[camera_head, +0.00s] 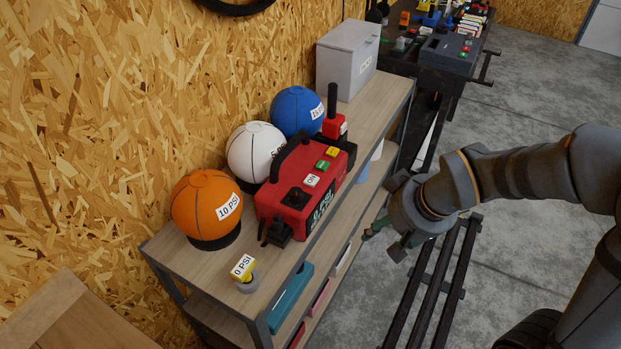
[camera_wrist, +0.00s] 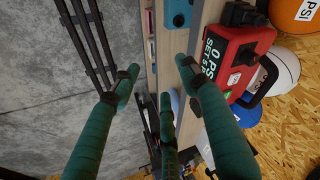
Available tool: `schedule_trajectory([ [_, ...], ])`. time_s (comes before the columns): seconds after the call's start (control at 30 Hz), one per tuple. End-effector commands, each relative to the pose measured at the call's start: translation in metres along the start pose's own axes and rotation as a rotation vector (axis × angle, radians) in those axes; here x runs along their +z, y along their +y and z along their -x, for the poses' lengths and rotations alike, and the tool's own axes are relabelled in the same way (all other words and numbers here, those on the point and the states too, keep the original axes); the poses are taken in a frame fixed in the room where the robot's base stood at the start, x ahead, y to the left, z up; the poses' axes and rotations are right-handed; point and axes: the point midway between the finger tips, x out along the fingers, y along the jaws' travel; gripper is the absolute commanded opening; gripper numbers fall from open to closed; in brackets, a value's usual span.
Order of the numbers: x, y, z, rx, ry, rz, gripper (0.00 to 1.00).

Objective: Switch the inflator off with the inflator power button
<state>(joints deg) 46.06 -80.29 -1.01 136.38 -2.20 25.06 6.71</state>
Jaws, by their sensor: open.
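The red inflator (camera_head: 285,213) stands on the wooden shelf top, with a black handle, a black knob and a row of small white, green and yellow buttons. The white button (camera_head: 312,181) carries lettering that looks like "ON"; I cannot tell surely which is the power button. The inflator's side display reads "0 PSI", and in the wrist view the red inflator (camera_wrist: 236,50) shows at upper right with "0 PSI" and "SET 5". My gripper (camera_head: 384,238) is off the shelf's right edge, apart from the inflator and lower. Its green fingers (camera_wrist: 158,76) are spread and empty.
Orange (camera_head: 205,205), white (camera_head: 252,150) and blue (camera_head: 297,109) balls stand behind the inflator. A yellow-topped "0 PSI" piece (camera_head: 243,268) is at the near end, a grey bin (camera_head: 346,60) at the far end. A dark rack (camera_head: 430,285) stands right of the shelf.

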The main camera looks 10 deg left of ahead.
Motion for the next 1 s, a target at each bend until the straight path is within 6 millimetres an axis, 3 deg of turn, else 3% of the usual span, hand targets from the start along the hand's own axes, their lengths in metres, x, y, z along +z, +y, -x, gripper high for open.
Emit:
schedule_trajectory([
  [0.2,0.0000,0.0000,0.0000,0.000,0.000,0.000,0.43],
  [0.9,0.0000,0.0000,0.0000,0.000,0.000,0.000,0.02],
  [1.0,0.0000,0.0000,0.0000,0.000,0.000,0.000,0.00],
])
